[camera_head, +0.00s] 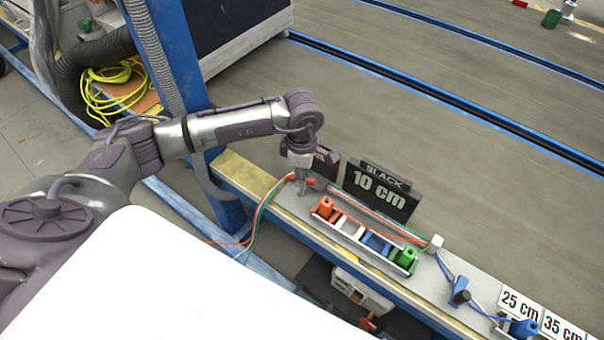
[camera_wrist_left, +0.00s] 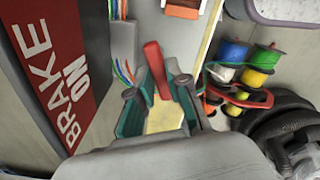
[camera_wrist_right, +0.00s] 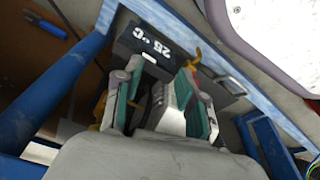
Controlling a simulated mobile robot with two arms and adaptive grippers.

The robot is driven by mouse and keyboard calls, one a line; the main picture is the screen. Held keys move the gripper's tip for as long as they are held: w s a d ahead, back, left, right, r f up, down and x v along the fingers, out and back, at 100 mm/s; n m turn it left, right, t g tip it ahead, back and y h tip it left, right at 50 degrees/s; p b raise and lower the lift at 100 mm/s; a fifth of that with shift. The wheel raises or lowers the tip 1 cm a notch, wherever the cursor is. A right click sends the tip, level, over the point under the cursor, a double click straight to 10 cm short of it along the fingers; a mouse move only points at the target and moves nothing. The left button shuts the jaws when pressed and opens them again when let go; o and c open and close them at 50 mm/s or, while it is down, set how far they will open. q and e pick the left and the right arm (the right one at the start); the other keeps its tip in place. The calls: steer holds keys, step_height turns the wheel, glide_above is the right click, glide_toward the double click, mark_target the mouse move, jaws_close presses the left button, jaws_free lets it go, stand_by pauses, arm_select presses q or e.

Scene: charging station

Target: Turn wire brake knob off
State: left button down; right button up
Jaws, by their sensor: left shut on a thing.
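The red brake knob (camera_wrist_left: 154,62) is a lever-like piece in the left wrist view, between the fingers of my left gripper (camera_wrist_left: 160,98). My left gripper is shut on it. In the head view the left gripper (camera_head: 303,188) points down at the left end of the workbench, and a bit of red knob (camera_head: 311,181) shows beside it. A dark red sign (camera_wrist_left: 55,75) next to it reads BRAKE ON. My right gripper (camera_wrist_right: 160,105) shows only in its own wrist view, fingers apart, with a grey-white object between or beyond them; contact cannot be told.
The bench (camera_head: 258,184) holds a black SLACK 10 cm sign (camera_head: 381,190), coloured wires and a rack with an orange spool (camera_head: 326,207) and a green spool (camera_head: 405,258).

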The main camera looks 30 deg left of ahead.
arm_select(q)
steer(key=shift+r+n, duration=0.1)
steer(key=shift+n, duration=0.9)
steer(key=n, duration=0.2)
steer(key=shift+n, duration=0.3)
steer(key=shift+n+p, duration=0.35)
steer(key=shift+n, duration=1.55)
steer(key=shift+n+p, duration=0.75)
steer(key=shift+n, duration=1.65)
arm_select(e)
steer(key=s+f, duration=0.4)
steer(key=f, duration=0.1)
steer(key=shift+s+d+f+g, duration=0.2)
steer(key=shift+d+f+g, duration=0.1)
steer(key=shift+d+f, duration=0.05)
arm_select(q)
steer(key=shift+w, duration=0.1)
steer(key=c, duration=1.1)
jaws_free()
